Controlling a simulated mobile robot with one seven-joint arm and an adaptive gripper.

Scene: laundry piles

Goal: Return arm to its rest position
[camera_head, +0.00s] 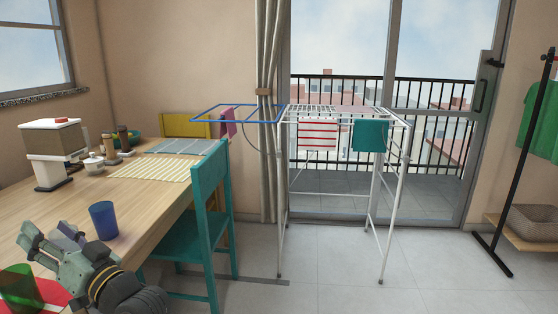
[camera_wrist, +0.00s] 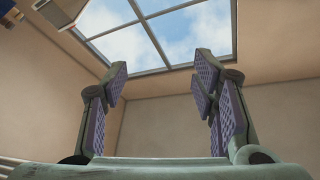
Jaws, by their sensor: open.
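My gripper (camera_head: 48,240) is at the lower left of the head view, over the near part of the wooden table, beside a blue cup. In the wrist view my gripper (camera_wrist: 160,85) has its two fingers wide apart with nothing between them. Past the fingers, the wrist view shows a window, bare wall and ceiling. My arm's wrist shows at the bottom left of the head view, and the rest of the arm is out of the picture.
The wooden table (camera_head: 130,190) holds a blue cup (camera_head: 103,220), a green cup (camera_head: 20,288), a coffee machine (camera_head: 52,150) and a striped cloth (camera_head: 152,170). A teal chair (camera_head: 205,215) stands at its side. A drying rack (camera_head: 393,190) stands beyond.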

